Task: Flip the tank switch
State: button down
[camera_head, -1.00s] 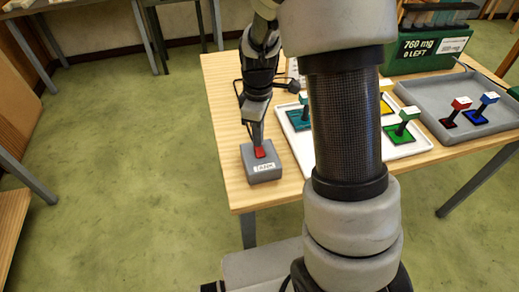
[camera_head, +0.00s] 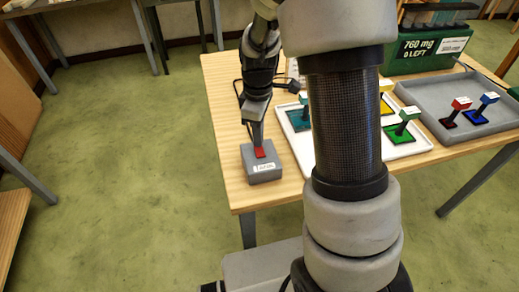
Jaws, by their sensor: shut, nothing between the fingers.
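The tank switch is a grey box (camera_head: 262,172) with a small white label, at the near left corner of the wooden table. A red rocker (camera_head: 260,153) is set in its top. My gripper (camera_head: 257,142) points down at the red rocker, shut and empty. Its tips are at or just above the far part of the rocker; I cannot tell whether they touch. The tips hide part of the rocker, so which way it is tipped is unclear.
A white tray (camera_head: 408,150) holds colored glass pieces with knobs, partly hidden by my arm. A grey tray (camera_head: 433,110) holds a red and a blue piece. A green box (camera_head: 420,62) with a "760 mg" sign stands behind. Green floor lies open at left.

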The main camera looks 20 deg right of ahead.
jog(key=shift+f+b, duration=0.6)
jog(key=shift+f, duration=0.15)
dwell(0.5)
notch_tip(320, 180, up, 7)
jog(key=p, duration=0.5)
dwell(0.4)
dwell(0.4)
jog(key=s+r+m+t, duration=0.3)
jog(key=s+r+m, duration=0.3)
jog(key=r, duration=0.8)
jog(key=s+r+m+t, duration=0.2)
jog(key=s+r+m, duration=0.4)
jog(key=s, duration=0.7)
jog(key=shift+r+t+p, duration=0.3)
jog(key=shift+r+p, duration=0.1)
